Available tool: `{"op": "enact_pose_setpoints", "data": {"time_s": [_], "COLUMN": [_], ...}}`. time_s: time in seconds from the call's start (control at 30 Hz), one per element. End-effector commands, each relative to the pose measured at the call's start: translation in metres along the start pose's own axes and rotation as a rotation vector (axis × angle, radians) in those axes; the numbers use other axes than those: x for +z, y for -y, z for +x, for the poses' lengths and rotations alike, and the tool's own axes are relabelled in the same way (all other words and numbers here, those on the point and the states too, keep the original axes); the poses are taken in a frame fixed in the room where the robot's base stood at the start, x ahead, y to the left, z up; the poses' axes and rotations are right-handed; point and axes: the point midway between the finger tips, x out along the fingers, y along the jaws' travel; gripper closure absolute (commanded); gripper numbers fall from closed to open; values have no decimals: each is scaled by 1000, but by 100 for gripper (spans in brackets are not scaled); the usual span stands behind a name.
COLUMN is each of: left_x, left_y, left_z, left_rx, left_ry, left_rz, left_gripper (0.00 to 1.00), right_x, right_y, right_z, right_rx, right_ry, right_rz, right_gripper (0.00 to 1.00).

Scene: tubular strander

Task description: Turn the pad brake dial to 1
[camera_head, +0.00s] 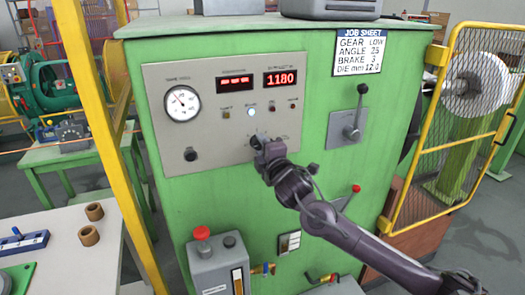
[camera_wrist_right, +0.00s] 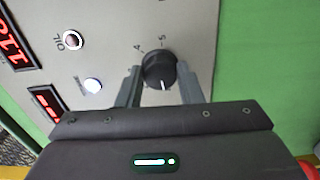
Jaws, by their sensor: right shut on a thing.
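The dial, taken as the pad brake dial, shows in the right wrist view (camera_wrist_right: 158,66) as a round black knob with a white pointer line. The numbers 4 and 5 show beside it; the other numbers and its name are hidden or out of view. The pointer line is on the side facing my gripper body, away from 4 and 5. My right gripper (camera_wrist_right: 160,76) is shut on the dial, one finger on each side. In the head view my right gripper (camera_head: 258,142) is against the panel's lower middle and hides the dial. My left gripper is not in view.
The grey panel (camera_head: 222,150) carries a gauge (camera_head: 182,103), a red display reading 1180 (camera_head: 281,79), a lit white lamp (camera_head: 251,112) and a black knob (camera_head: 190,154). A lever (camera_head: 354,120) is to the right. The job sheet (camera_head: 361,53) reads BRAKE 3. A yellow mesh guard (camera_head: 455,130) stands at right.

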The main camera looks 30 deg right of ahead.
Motion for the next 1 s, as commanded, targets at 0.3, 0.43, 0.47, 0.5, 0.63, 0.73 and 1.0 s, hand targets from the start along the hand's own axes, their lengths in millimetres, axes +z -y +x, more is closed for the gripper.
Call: {"op": "enact_pose_setpoints", "data": {"time_s": [0.3, 0.43, 0.47, 0.5, 0.63, 0.73, 1.0], "left_x": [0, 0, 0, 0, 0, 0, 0], "left_y": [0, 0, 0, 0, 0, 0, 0], "left_z": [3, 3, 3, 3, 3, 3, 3], "left_rx": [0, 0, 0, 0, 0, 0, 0], "left_ry": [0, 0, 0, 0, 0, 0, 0], "left_rz": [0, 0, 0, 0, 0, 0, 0], "left_gripper": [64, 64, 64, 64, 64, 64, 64], "right_x": [0, 0, 0, 0, 0, 0, 0], "right_y": [0, 0, 0, 0, 0, 0, 0], "right_z": [0, 0, 0, 0, 0, 0, 0], "right_rx": [0, 0, 0, -1, -1, 0, 0], "right_ry": [-1, -1, -1, -1, 0, 0, 0], "right_rz": [-43, -44, -44, -44, -43, -43, -41], "right_gripper": [90, 90, 90, 90, 64, 51, 45]}}
